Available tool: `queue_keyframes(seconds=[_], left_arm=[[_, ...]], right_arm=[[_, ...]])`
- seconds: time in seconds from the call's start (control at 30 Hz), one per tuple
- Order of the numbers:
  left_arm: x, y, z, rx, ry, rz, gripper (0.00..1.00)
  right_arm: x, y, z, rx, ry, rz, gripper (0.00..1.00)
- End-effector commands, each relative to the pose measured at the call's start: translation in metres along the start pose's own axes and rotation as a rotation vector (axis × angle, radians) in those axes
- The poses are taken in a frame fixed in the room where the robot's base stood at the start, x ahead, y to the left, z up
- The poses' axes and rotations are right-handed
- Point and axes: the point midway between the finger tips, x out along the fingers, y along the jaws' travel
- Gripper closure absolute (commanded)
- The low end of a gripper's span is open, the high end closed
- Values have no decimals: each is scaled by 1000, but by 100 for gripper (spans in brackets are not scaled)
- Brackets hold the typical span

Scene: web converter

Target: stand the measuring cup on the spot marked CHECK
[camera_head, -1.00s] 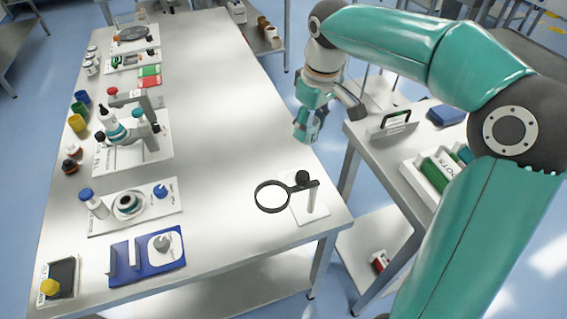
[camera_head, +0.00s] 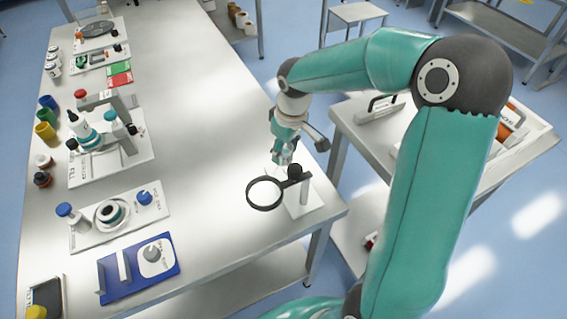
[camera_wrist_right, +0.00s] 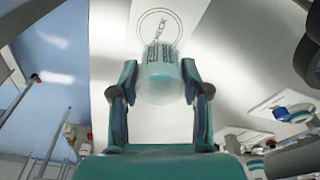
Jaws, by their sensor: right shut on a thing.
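The clear measuring cup (camera_wrist_right: 160,72) with dark graduations is held between the two fingers of my right gripper (camera_wrist_right: 160,92) in the right wrist view. A ringed spot (camera_wrist_right: 159,24) with small lettering on a white plate shows just past the cup; the lettering is too small to read surely, and the cup overlaps the ring's near edge. In the head view my right gripper (camera_head: 283,158) is shut over the right edge of the long table, just behind the magnifier stand. The cup is only faintly visible there. My left gripper is not in view.
A black magnifier ring (camera_head: 264,193) on a stand with a white base (camera_head: 304,203) is close in front of the right gripper. A blue board (camera_head: 138,268) and a white fixture plate (camera_head: 120,217) lie to the left. The table's middle is clear.

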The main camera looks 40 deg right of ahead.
Motion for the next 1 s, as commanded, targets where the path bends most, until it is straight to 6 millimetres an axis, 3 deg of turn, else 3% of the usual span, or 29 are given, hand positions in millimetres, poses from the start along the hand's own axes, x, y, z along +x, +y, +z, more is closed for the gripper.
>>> queue_keyframes(seconds=[0.43,0.87,0.9,1.0], left_arm=[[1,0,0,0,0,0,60],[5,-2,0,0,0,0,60],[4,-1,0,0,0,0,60],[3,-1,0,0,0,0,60]], right_arm=[[47,0,7,1,-4,-1,87],[56,1,7,1,1,0,87],[54,1,7,1,1,0,47],[54,0,7,1,1,0,30]])
